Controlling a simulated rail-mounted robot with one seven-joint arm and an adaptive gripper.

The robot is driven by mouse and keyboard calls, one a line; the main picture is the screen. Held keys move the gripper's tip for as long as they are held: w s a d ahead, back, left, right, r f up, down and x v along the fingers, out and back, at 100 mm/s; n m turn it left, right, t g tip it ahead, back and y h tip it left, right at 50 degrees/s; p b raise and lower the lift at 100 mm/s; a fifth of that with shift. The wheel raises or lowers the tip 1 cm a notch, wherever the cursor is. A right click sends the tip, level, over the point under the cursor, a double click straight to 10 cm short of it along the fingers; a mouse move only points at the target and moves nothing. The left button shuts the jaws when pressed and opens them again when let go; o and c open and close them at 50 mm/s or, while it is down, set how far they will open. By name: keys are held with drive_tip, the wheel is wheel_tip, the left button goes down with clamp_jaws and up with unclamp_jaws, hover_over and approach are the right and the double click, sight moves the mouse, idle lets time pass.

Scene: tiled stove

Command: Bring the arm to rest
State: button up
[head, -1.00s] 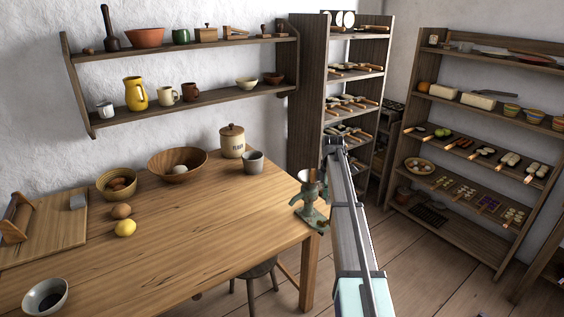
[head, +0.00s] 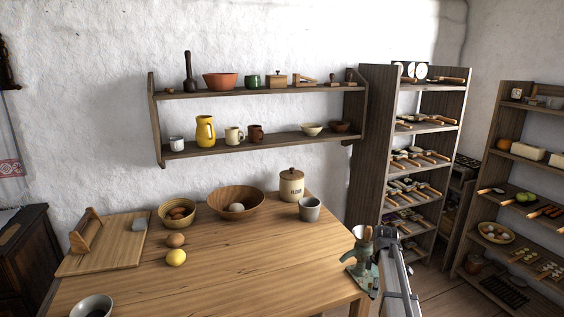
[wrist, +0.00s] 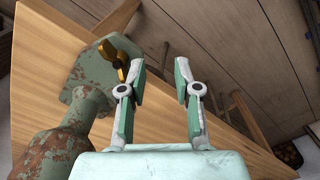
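My gripper (wrist: 160,75) is open in the wrist view, with two pale green and white fingers apart and nothing between them. The wooden table (wrist: 190,118) lies behind the fingers. A worn green hand grinder (wrist: 60,150) is close on the left, with a brass-coloured wing screw beside the left finger; I cannot tell whether they touch. In the head view, my grey arm (head: 395,278) shows at the lower right, beside the grinder (head: 361,258) at the table's right corner. My fingers cannot be made out there.
The table (head: 240,275) holds a board (head: 100,258), bowls, a lemon (head: 176,257), a flour jar (head: 291,184) and a grey cup (head: 310,209). A wall shelf (head: 270,145) hangs above. Shelving units (head: 365,150) stand at the right. Some floor (head: 437,285) is clear there.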

drive_tip(key=s+a+f+m, duration=0.4)
drive_tip(key=s+a+f, duration=0.1)
drive_tip(key=s, duration=0.4)
drive_tip(key=s+a+f+m, duration=0.4)
drive_tip(key=s+a+f, duration=0.15)
drive_tip(key=s, duration=0.35)
drive_tip(key=s+a+f+m, duration=0.4)
drive_tip(key=s+a+f, duration=0.15)
drive_tip(key=s, duration=0.35)
drive_tip(key=s+f+g, duration=0.3)
drive_tip(key=s+f, duration=0.6)
drive_tip(key=s, duration=0.5)
drive_tip(key=s+f+g, duration=0.3)
drive_tip(key=s+f, duration=0.6)
drive_tip(key=s, duration=0.6)
drive_tip(key=shift+m+g, duration=0.3)
drive_tip(key=shift+g, duration=0.1)
drive_tip(key=shift+a, duration=0.1)
